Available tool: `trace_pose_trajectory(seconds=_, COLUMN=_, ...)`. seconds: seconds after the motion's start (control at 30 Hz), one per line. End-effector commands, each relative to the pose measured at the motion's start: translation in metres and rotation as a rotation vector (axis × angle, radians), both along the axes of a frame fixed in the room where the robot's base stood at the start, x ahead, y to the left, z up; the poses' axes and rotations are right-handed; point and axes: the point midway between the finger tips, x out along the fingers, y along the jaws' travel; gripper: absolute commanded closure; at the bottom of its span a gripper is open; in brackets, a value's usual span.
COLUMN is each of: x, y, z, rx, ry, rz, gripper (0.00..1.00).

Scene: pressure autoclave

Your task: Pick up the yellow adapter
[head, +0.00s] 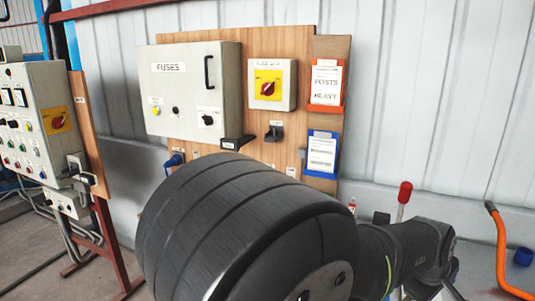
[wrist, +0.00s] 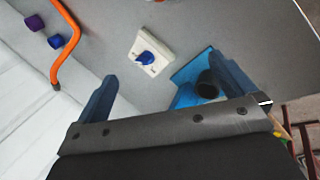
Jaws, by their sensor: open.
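I cannot make out the yellow adapter for certain in either view. A small yellow-green patch shows at the right edge of the wrist view, partly hidden behind my gripper, and I cannot tell what it is. My gripper (wrist: 160,68) is open in the wrist view, its two dark blue-grey fingers wide apart with nothing between them. A blue piece with a dark round part (wrist: 190,84) shows beside the right finger.
An orange bent bar (wrist: 70,45) stands near purple (wrist: 35,23) and blue (wrist: 56,41) blocks. In the head view, a fuse box (head: 190,90) and a yellow-plated red switch (head: 268,89) hang on a wooden board. A red-knobbed lever (head: 404,193) stands at right. My arm hides much below.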

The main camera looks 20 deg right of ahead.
Motion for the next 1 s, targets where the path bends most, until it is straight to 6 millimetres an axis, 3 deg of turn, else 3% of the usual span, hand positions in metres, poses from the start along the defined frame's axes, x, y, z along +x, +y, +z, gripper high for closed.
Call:
trace_pose_trajectory(seconds=0.17, x=0.0, y=0.0, z=0.0, rx=0.0, ry=0.0, rz=0.0, gripper=0.0)
trace_pose_trajectory(seconds=0.47, x=0.0, y=0.0, z=0.0, rx=0.0, ry=0.0, rz=0.001, gripper=0.55)
trace_pose_trajectory(seconds=0.77, x=-0.003, y=-0.002, z=-0.001, rx=-0.01, ry=0.007, rz=0.007, gripper=0.55)
trace_pose_trajectory(seconds=0.87, x=-0.019, y=-0.014, z=-0.004, rx=-0.058, ry=0.052, rz=0.042, gripper=0.55)
trace_pose_trajectory(seconds=1.0, x=-0.066, y=-0.045, z=-0.009, rx=-0.206, ry=0.205, rz=0.18, gripper=0.55)
